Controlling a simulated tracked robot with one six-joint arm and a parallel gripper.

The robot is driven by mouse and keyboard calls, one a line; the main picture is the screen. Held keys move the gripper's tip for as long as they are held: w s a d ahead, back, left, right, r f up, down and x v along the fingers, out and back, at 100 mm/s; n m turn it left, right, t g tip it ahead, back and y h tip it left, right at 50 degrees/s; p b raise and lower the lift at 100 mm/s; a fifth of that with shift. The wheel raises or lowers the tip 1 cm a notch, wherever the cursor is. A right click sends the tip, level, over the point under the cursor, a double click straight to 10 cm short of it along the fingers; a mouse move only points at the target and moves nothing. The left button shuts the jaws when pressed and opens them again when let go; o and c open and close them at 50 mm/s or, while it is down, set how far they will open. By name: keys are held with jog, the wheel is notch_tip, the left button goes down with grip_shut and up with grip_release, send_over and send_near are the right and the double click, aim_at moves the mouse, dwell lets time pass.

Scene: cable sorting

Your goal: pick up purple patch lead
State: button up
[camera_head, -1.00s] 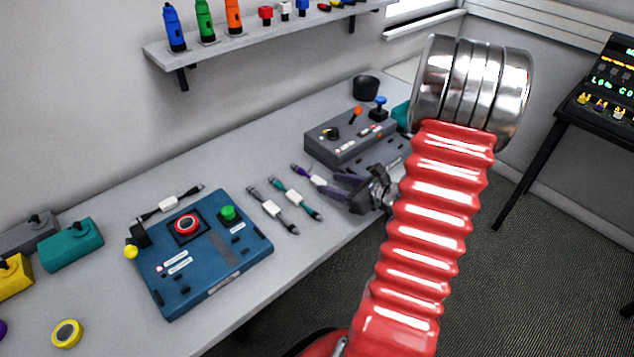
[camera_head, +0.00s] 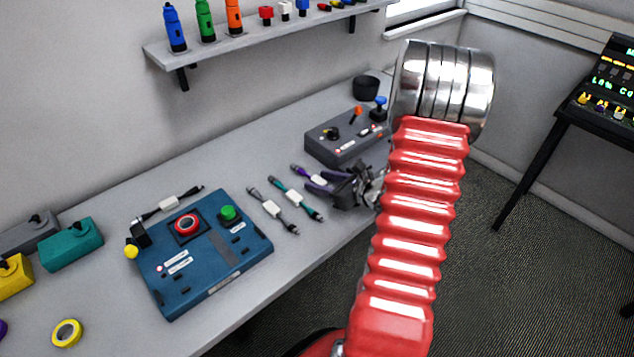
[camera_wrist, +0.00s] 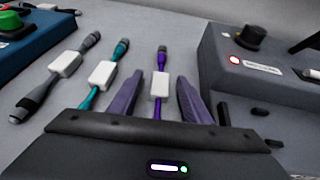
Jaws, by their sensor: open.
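The purple patch lead (camera_head: 302,171) lies on the grey bench, with a white label block at its middle. In the wrist view the purple patch lead (camera_wrist: 160,88) runs away from me between my two fingers. My gripper (camera_head: 312,182) is open at the near end of the lead. In the wrist view my gripper (camera_wrist: 158,95) has one finger on each side of the lead, with gaps visible on both sides. The near end of the lead is hidden behind my gripper body. I cannot tell the height of the fingertips above the bench.
A teal lead (camera_wrist: 103,73) and a grey lead (camera_wrist: 60,68) lie left of the purple one. A grey control box (camera_head: 345,138) stands close on the right. A blue panel (camera_head: 205,255) lies farther left. A shelf (camera_head: 250,38) hangs on the wall above.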

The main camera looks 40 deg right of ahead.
aim_at(322, 182)
jog(key=shift+c, duration=0.4)
grip_shut()
jog(key=shift+r, duration=0.1)
notch_tip(322, 182, up, 10)
dwell(0.8)
dwell(0.5)
